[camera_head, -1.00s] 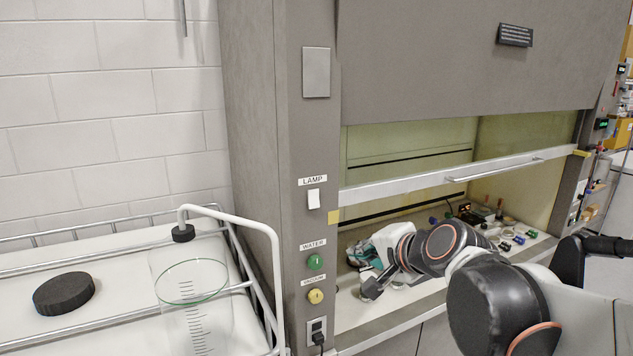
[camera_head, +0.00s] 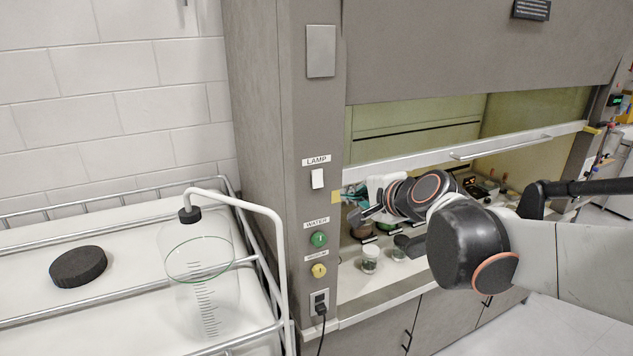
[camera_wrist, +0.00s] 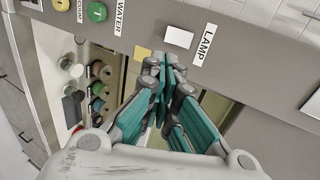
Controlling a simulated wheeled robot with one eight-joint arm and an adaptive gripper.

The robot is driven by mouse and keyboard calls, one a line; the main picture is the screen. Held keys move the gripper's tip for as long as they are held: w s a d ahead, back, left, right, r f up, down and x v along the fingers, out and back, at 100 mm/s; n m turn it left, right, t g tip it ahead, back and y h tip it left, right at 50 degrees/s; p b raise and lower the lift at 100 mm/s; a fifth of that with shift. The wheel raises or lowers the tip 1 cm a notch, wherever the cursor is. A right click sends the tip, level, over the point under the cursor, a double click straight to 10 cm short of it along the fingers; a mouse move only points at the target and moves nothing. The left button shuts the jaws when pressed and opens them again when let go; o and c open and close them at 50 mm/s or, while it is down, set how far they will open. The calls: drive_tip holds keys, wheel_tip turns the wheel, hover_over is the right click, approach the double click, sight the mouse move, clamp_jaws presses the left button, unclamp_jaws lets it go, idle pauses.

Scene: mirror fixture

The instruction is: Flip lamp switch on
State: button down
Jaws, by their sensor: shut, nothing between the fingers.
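The lamp switch (camera_head: 318,178) is a white rectangular rocker under the LAMP label on the grey post of the fume hood. In the wrist view the switch (camera_wrist: 178,37) is just beyond my fingertips and to their right. My gripper (camera_wrist: 163,70) has teal finger pads and is shut and empty. In the head view my gripper (camera_head: 357,192) is to the right of the switch, by the post's right edge, and partly hidden by my wrist. It appears apart from the switch. Which way the rocker is tipped I cannot tell.
Below the switch are a green WATER knob (camera_head: 319,239), a yellow knob (camera_head: 319,270) and a socket with a plug (camera_head: 320,303). The raised sash's handle bar (camera_head: 500,147) crosses the opening.

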drive_tip(key=p, duration=0.1)
approach(323, 185)
drive_tip(key=f+x, duration=0.1)
drive_tip(key=x, duration=0.4)
drive_tip(key=shift+w+a, duration=0.25)
drive_tip(key=shift+w, duration=0.4)
drive_tip(key=shift+w+a+f+b, duration=0.15)
drive_tip(key=shift+w+f+b, duration=0.15)
drive_tip(key=shift+b, duration=0.2)
drive_tip(key=shift+r, duration=0.35)
